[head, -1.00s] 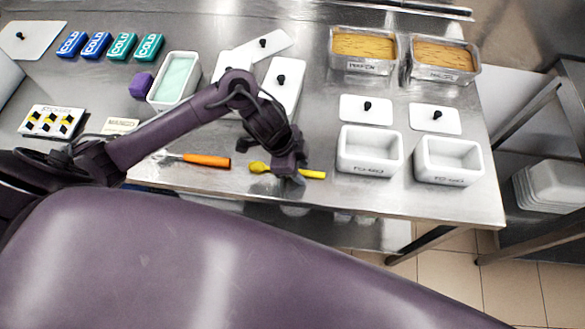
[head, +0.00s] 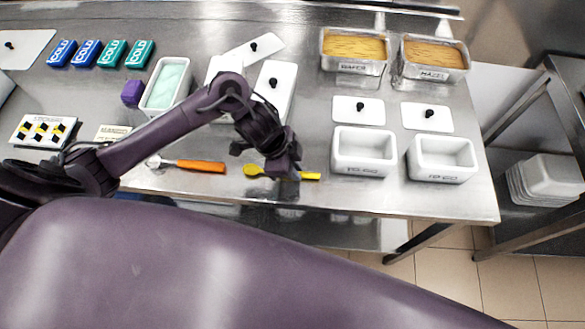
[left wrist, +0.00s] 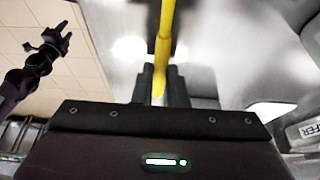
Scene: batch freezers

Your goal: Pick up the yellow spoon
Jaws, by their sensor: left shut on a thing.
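The yellow spoon (head: 310,176) lies across my left gripper (head: 284,174) near the front edge of the steel table, its bowl to the left and its handle end to the right. In the left wrist view the yellow handle (left wrist: 165,40) runs between the two dark fingers of my left gripper (left wrist: 164,88), which is shut on it. The gripper hides the middle of the spoon in the head view. I cannot tell whether the spoon is clear of the table. My right gripper (left wrist: 48,42) shows small at the upper left of the left wrist view, too small to judge its jaws.
An orange-handled tool (head: 200,166) lies left of the spoon. Two empty white tubs (head: 362,170) (head: 442,178) stand to the right, with lids behind them. A tub of pale green mix (head: 150,108) and filled metal pans (head: 354,68) stand farther back. The table's front edge is close.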

